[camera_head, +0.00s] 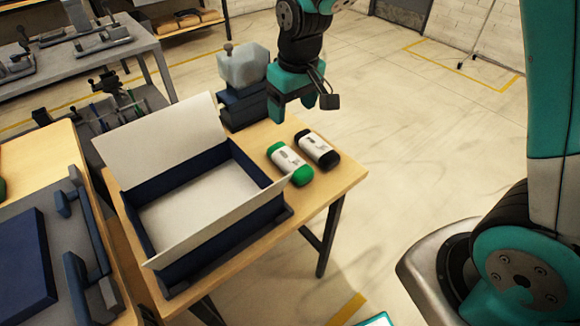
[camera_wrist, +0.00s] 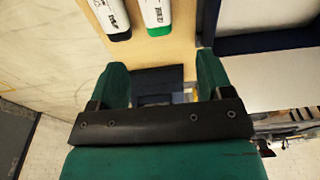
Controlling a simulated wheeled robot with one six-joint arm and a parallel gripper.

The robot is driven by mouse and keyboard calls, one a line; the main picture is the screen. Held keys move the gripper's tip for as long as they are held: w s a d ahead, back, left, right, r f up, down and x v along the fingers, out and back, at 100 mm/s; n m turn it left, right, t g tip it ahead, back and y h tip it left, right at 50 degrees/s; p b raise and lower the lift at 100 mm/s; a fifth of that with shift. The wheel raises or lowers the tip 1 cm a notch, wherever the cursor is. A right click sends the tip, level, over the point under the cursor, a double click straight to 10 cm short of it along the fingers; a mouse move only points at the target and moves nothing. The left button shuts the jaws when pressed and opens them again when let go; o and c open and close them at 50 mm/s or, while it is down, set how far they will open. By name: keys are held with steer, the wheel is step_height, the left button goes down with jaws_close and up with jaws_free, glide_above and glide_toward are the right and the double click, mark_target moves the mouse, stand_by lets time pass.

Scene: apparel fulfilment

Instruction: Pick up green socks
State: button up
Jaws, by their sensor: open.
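The green socks (camera_head: 290,164) are a rolled pack with green ends and a white printed band, lying on the wooden table right of the open box. In the wrist view the green socks (camera_wrist: 158,16) are at the top, partly cut off by the frame edge. My gripper (camera_head: 293,104) is open and empty, above the far end of the table and beyond the socks. In the wrist view its two teal fingers (camera_wrist: 163,80) are apart with nothing between them.
A similar black sock pack (camera_head: 317,150) lies close beside the green one, also in the wrist view (camera_wrist: 110,18). An open box (camera_head: 243,221) with raised white flaps stands left of the socks. A dark blue device with a pale block (camera_head: 243,68) stands at the table's far end.

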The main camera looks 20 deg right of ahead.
glide_toward(290, 157)
steer(key=f, duration=0.5)
steer(key=shift+w+a+f, duration=0.2)
steer(key=shift+w+a, duration=0.1)
steer(key=shift+a, duration=0.1)
steer(key=shift+w+d+f+p, duration=0.15)
steer(key=shift+f+p, duration=0.25)
steer(key=shift+f, duration=2.35)
steer(key=shift+c, duration=0.5)
steer(key=c, duration=0.6)
